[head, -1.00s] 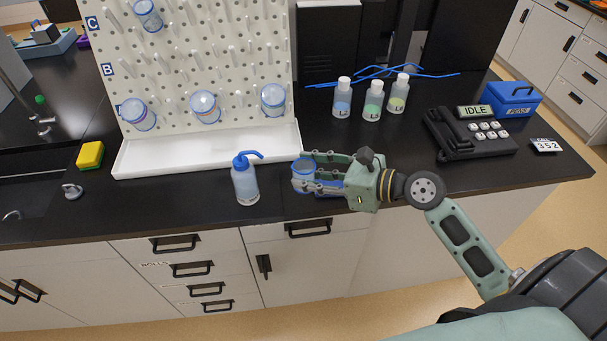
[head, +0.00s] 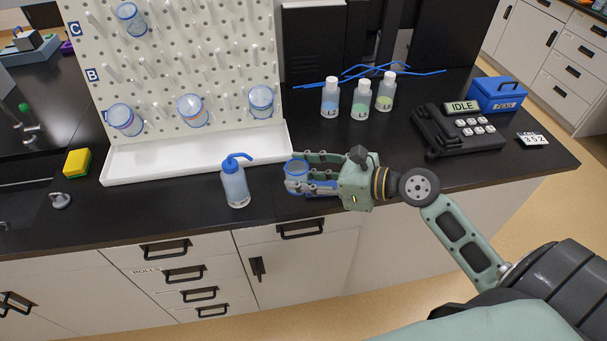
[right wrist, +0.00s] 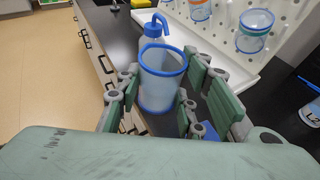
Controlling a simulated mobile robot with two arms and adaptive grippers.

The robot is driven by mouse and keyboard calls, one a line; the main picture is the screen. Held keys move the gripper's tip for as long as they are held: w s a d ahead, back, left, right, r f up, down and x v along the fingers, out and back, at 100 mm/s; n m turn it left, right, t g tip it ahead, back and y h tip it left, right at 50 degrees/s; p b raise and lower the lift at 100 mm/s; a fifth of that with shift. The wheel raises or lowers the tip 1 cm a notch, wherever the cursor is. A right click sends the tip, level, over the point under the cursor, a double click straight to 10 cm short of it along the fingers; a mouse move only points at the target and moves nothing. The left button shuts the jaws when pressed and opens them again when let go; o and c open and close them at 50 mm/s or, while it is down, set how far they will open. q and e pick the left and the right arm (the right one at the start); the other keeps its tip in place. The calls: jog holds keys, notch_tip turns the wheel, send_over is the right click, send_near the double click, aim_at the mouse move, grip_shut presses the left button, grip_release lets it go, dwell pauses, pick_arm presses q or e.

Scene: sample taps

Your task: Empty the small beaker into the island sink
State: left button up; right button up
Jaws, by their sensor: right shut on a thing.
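The small beaker (head: 295,180), clear with a blue rim, is in my right gripper (head: 299,174) near the island's front edge. The gripper's fingers are shut around its sides, as the right wrist view also shows with the beaker (right wrist: 160,85) between the finger pads. The beaker looks roughly upright. I cannot tell its liquid level or its exact height above the counter. The island sink (head: 20,195) is a dark basin at the far left of the head view, partly cut off by the picture edge. My left gripper is not in view.
A wash bottle (head: 235,183) with a blue spout stands just left of the beaker. Behind are a white tray (head: 190,155) and a pegboard (head: 185,75) with hung beakers. A yellow sponge (head: 77,162) and a grey object (head: 60,201) lie toward the sink.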

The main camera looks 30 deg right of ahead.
jog(key=s+d+r+p, duration=0.1)
jog(key=d, duration=0.4)
jog(key=shift+s+d+p, duration=0.35)
jog(key=shift+d, duration=0.05)
dwell(0.4)
